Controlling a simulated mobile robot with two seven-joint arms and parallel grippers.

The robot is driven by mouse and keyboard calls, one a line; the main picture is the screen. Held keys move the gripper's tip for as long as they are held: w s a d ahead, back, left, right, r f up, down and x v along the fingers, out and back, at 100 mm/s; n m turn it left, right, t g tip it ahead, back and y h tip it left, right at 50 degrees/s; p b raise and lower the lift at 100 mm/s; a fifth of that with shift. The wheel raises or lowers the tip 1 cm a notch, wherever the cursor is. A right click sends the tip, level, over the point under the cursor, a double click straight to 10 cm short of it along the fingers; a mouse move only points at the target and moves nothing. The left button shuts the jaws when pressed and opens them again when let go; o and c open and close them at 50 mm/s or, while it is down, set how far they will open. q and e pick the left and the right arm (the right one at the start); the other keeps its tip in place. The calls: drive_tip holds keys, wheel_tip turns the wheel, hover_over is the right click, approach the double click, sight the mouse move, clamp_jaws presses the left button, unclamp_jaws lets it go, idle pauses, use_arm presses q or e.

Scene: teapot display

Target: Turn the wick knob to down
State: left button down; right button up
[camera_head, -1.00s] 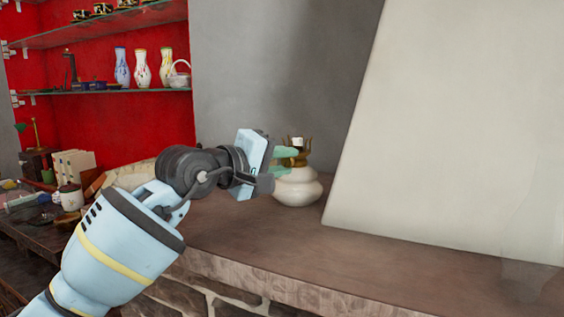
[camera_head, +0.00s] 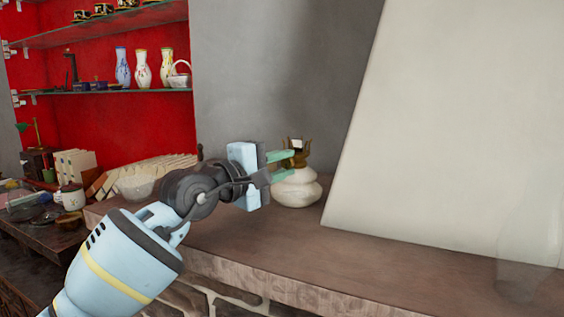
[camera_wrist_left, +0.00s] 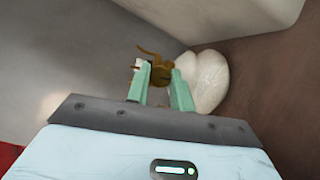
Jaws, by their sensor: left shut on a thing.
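A lamp with a rounded white base (camera_head: 297,188) and a brass burner (camera_head: 301,157) on top stands upright on the stone ledge. My left gripper (camera_head: 291,163) reaches in from the left, its two green fingers at the burner. In the left wrist view the gripper (camera_wrist_left: 161,73) has its fingers on either side of the small brass wick knob (camera_wrist_left: 160,77) and is shut on it. The fingers partly hide the knob, so its turned position cannot be read. The white base (camera_wrist_left: 209,80) shows just right of the fingers. My right gripper is not in view.
A large pale slanted panel (camera_head: 440,130) stands close on the lamp's right. A grey wall (camera_head: 270,70) is behind. Books (camera_head: 160,168), a glass bowl (camera_head: 135,187) and a white jar (camera_head: 72,197) are at left, below shelves with vases (camera_head: 141,68). The ledge front (camera_head: 330,260) is clear.

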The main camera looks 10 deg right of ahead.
use_arm(q)
drive_tip(key=shift+n+t+h+p, duration=0.3)
drive_tip(key=shift+n+h+p, duration=0.1)
drive_tip(key=shift+n, duration=0.8)
drive_tip(key=c, duration=1.2)
unclamp_jaws()
drive_tip(key=shift+c, duration=0.2)
drive_tip(key=shift+f, duration=0.1)
drive_tip(key=shift+v, duration=3.9)
drive_tip(key=shift+o, duration=0.2)
